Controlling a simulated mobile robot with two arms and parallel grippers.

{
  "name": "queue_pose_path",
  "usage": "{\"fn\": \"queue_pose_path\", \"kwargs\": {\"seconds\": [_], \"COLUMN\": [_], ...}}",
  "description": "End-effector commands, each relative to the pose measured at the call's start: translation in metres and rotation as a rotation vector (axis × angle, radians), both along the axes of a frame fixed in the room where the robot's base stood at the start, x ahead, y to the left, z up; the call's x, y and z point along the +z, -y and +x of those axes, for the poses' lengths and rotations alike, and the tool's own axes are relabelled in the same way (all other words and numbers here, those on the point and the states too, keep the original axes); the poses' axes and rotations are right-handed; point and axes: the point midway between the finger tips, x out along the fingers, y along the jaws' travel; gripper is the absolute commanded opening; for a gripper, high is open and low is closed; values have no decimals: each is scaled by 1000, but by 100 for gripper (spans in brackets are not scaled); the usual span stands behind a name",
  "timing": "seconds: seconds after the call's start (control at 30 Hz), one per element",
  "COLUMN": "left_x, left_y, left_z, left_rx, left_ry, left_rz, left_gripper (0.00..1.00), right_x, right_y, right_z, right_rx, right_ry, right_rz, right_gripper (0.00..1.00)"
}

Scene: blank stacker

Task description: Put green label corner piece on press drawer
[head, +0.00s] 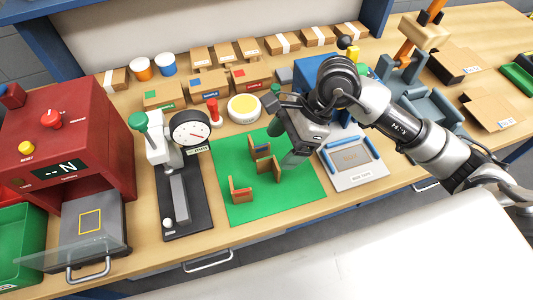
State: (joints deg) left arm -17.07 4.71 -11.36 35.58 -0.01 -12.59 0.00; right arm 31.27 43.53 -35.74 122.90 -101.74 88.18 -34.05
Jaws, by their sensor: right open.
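Several small brown corner pieces stand on the green mat (300,195). One piece (260,152) at the back shows a blue strip, and one (241,193) at the front left shows a reddish strip. Another piece (271,168) stands between them, close to my right gripper; its label colour is too small to tell. My right gripper (292,160) is open, pointing down over the mat just right of that piece, with nothing visibly held. The press drawer (112,236) is pulled out of the red press (75,130) and is bare, with a yellow square outline. My left gripper is out of view.
A gauge stand (180,205) stands between the press and the mat. A clear guard (60,257) is at the drawer's front. A grey tray (352,158) lies right of the mat.

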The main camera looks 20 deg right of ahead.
Motion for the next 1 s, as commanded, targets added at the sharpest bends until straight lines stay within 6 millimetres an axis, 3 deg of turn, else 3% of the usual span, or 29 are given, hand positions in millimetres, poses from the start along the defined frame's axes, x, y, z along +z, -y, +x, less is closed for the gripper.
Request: {"fn": "queue_pose_path", "kwargs": {"seconds": [0.1,0.17,0.4,0.67,0.8,1.0], "left_x": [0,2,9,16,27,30], "left_y": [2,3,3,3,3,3], "left_z": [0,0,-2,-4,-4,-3], "left_rx": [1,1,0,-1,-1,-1], "left_ry": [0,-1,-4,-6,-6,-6], "left_rz": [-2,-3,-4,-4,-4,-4], "left_gripper": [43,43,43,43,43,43], "right_x": [-5,-10,-44,-64,-84,-105], "right_y": [22,25,12,4,-1,-8], "right_z": [6,7,6,4,1,2], "right_rx": [12,15,16,15,16,15], "right_ry": [20,18,17,15,12,18], "right_rz": [-131,-159,-165,-164,-164,-163], "right_gripper": [77,77,77,77,77,77]}}
